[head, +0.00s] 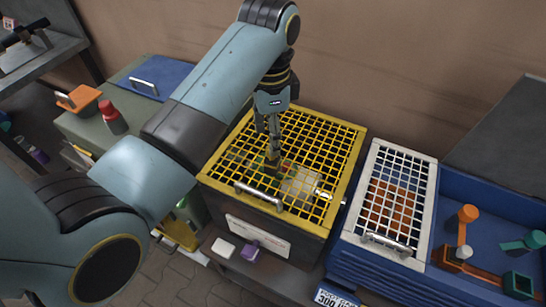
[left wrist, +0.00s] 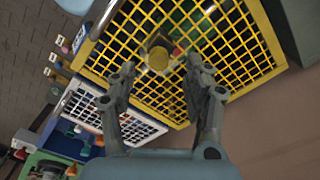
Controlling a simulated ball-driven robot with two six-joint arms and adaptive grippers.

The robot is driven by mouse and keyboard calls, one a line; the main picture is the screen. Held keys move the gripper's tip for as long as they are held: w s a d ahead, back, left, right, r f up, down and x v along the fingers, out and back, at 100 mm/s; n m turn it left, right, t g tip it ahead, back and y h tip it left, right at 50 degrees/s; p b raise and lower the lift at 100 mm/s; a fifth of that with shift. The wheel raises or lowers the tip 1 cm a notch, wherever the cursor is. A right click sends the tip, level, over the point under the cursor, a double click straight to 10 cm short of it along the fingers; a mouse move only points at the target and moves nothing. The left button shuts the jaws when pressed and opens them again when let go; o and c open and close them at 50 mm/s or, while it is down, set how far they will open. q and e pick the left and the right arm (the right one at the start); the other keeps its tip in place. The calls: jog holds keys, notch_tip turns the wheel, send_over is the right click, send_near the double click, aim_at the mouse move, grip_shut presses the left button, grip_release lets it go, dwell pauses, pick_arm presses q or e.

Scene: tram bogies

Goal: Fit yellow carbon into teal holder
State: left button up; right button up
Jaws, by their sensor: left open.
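My left gripper (head: 271,167) is open and points down over a lid of yellow mesh (head: 340,133) on a dark box. In the left wrist view its two fingertips (left wrist: 161,65) are apart with the mesh beyond them. A blurred, dull yellow round piece (left wrist: 158,54), possibly the yellow carbon, shows between and beyond the fingertips. I cannot tell if it is under the mesh or on it. A square teal holder (head: 518,284) sits in the blue tray at the far right; a second teal piece (head: 525,243) lies behind it. My right gripper is not in view.
A white mesh lid (head: 375,157) covers a compartment beside the blue tray (head: 485,187). The tray also holds orange parts (head: 466,214). A purple block (head: 250,251) and a white block (head: 223,247) lie before the box.

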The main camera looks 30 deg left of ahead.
aim_at(272, 159)
pick_arm(q)
notch_tip(272, 159, down, 4)
jog(key=shift+r+p, duration=0.1)
jog(key=shift+p, duration=0.4)
jog(key=shift+f, duration=0.55)
jog(key=shift+c, duration=1.2)
jog(key=c, duration=0.5)
grip_shut()
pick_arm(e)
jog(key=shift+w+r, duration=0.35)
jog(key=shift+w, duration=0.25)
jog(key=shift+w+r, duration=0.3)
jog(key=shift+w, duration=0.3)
